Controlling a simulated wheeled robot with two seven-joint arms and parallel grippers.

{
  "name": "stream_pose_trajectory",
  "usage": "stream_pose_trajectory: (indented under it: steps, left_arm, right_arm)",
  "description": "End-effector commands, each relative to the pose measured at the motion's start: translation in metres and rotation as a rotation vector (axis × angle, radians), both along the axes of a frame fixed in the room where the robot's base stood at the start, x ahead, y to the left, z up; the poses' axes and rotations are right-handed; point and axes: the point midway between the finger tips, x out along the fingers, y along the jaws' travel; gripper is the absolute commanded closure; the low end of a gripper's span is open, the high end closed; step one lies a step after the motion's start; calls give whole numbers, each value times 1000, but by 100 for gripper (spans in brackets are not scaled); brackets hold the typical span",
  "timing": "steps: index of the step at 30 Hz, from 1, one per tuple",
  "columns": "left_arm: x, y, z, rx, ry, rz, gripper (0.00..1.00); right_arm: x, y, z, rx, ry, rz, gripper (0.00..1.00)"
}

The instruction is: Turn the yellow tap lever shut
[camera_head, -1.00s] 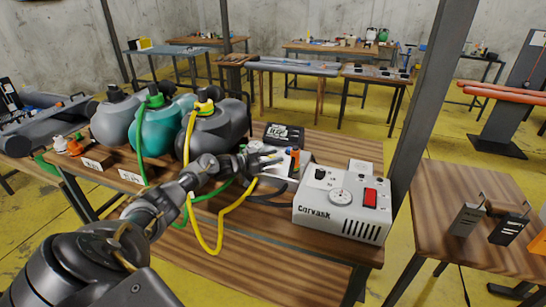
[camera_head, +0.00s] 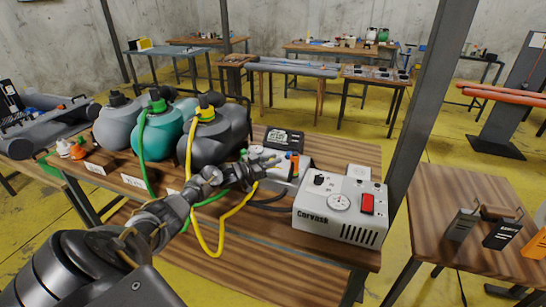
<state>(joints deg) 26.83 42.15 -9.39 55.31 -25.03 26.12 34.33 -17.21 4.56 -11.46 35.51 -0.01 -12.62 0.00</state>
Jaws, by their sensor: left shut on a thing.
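My left gripper (camera_head: 268,165) is shut at the white manifold block (camera_head: 280,174), just above the upper end of the yellow hose (camera_head: 235,212). The yellow tap lever is hidden by the fingers, and the gripper appears to be shut on it. An orange tap lever (camera_head: 295,160) stands at the right of the block, just beyond the fingertips, apart from them. The yellow hose loops down in front of the table from the dark grey inflatable (camera_head: 222,138). My right gripper is not in view.
A white Corvask pump box (camera_head: 340,210) with a gauge and red switch stands close to the right of the block. A black display (camera_head: 284,138) stands behind it. A teal inflatable (camera_head: 158,137) and a grey one (camera_head: 115,125) sit to the left. A dark post rises at the right.

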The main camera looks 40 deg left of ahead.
Motion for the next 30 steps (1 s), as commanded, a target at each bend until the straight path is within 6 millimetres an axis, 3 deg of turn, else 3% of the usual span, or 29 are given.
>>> stream_pose_trajectory:
  steps: [1, 3, 12, 30]
  left_arm:
    - [0, 0, 7, -3, 2, 36, 100]
    - [2, 3, 7, -5, 3, 97, 100]
    - [7, 17, 3, -7, 2, 383, 100]
    - [6, 42, -1, -2, 0, 822, 100]
  right_arm:
    - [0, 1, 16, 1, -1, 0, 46]
    - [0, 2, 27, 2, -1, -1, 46]
    - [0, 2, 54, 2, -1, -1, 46]
    - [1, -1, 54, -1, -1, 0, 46]
